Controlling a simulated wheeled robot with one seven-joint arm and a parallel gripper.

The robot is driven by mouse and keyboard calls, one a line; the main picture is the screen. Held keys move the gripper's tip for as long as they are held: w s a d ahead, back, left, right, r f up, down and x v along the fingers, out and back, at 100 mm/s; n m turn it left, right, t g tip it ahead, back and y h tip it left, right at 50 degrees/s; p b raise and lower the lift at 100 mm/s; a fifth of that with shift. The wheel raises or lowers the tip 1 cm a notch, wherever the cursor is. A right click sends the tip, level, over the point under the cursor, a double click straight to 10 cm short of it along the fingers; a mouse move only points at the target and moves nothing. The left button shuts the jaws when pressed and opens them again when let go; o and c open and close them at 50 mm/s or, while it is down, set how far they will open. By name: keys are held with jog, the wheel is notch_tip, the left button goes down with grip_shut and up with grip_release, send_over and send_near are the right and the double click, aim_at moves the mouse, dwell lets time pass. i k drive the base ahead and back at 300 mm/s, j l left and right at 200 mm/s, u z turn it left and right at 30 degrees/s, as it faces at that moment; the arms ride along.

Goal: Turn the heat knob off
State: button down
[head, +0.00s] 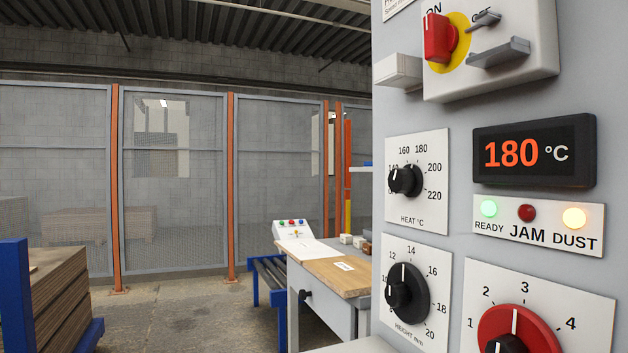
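The heat knob (406,181) is a small black dial on a white plate (432,207) marked "HEAT °C", on the grey panel at the right. Its readable marks run from 160 to 220, and the knob covers part of the scale's left side. Its pale pointer line appears to point upward, but the exact mark is hard to read. The display (532,151) to its right shows 180 °C in orange. My gripper is not in view, and nothing touches the knob.
Below are the black height knob (407,290) and a larger red knob (514,327). Above, a red switch (439,38) and grey brackets (499,53) stick out. The ready and dust lamps are lit. A workbench (345,277) stands behind the panel's left edge; stacked boards lie at left.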

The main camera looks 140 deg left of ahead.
aim_at(407, 181)
jog(key=u, duration=4.2)
